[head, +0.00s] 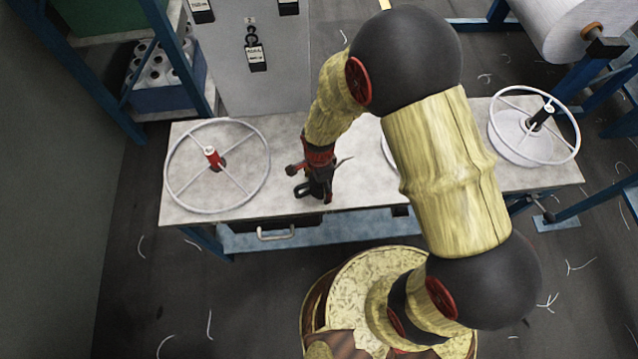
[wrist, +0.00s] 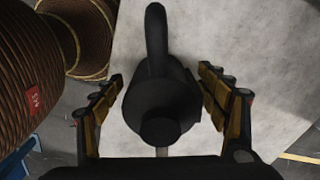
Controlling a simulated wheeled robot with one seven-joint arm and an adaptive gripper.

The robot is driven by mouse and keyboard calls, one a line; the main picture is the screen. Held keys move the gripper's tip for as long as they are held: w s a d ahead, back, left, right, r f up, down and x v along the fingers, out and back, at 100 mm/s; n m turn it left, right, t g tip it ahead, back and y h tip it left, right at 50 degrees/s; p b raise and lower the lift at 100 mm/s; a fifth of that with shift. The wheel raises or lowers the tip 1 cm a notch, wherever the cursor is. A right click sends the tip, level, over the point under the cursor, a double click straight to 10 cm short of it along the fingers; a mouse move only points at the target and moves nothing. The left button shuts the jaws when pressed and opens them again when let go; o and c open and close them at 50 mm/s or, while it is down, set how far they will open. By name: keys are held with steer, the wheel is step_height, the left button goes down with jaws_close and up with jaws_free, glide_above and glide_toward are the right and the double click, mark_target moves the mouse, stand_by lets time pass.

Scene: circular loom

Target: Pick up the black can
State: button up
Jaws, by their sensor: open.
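The black can (wrist: 158,95) stands between the two fingers of my gripper (wrist: 161,75) in the wrist view. A dark curved part sticks out from its top edge in that view. The fingers are open, one on each side, with a narrow gap showing on both sides. In the head view, my gripper (head: 318,178) is low over the pale worktable (head: 240,205), near its front edge. The can (head: 303,190) is a dark shape there, mostly merged with the gripper, so its outline is hard to tell.
A white spoked ring with a red hub (head: 213,158) lies left on the table. Another with a black hub (head: 540,118) is at the right end. A third ring, with a white hub, is partly hidden behind my arm. A shelf with white spools (head: 155,68) stands back left.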

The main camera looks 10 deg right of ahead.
steer(key=c, duration=0.3)
steer(key=c, duration=1.2)
